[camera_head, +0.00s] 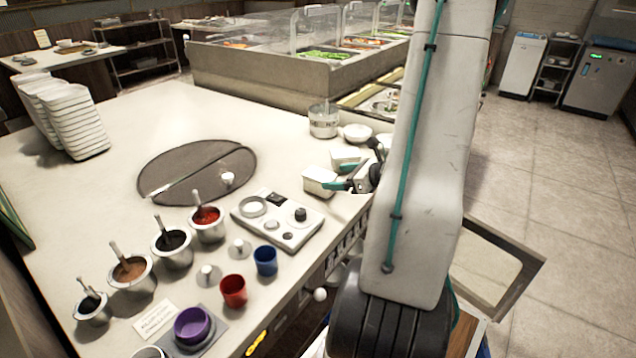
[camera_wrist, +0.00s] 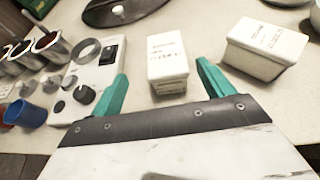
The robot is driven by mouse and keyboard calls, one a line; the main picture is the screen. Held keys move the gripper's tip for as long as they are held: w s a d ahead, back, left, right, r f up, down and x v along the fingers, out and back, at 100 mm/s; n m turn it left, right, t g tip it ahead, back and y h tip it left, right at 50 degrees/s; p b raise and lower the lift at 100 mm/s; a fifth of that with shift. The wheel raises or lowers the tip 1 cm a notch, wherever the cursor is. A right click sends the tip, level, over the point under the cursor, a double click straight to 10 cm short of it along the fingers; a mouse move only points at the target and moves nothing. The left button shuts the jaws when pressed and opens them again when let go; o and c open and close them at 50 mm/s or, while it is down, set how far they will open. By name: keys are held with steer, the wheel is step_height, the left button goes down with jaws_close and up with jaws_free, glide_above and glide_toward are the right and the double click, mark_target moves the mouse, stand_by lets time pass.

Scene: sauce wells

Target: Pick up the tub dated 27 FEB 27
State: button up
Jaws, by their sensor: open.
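Two white lidded tubs stand on the counter, with dark print on their tops too blurred for me to read a date. The near tub (camera_head: 316,185) is beside the control panel; in the wrist view this tub (camera_wrist: 167,62) stands just ahead of the gap between my fingertips. The far tub (camera_head: 345,154) shows to the right in the wrist view (camera_wrist: 265,48), outside my right finger. My gripper (camera_head: 346,175) has teal fingers. It is open and empty in the wrist view (camera_wrist: 162,86), low over the counter. My arm hides part of the counter's right side.
A control panel (camera_head: 268,228) with a knob lies left of the tubs. Metal sauce pots (camera_head: 173,253), a red cup (camera_head: 233,291) and a blue cup (camera_head: 266,261) stand nearer the front.

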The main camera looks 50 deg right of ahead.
mark_target(329, 177)
steer(key=shift+w+d+f, duration=0.15)
steer(key=shift+d+f, duration=0.05)
steer(key=shift+f, duration=0.1)
steer(key=x, duration=0.7)
steer(key=shift+d+f, duration=0.1)
steer(key=shift+d, duration=0.15)
steer(key=c, duration=1.3)
steer(key=shift+o, duration=0.2)
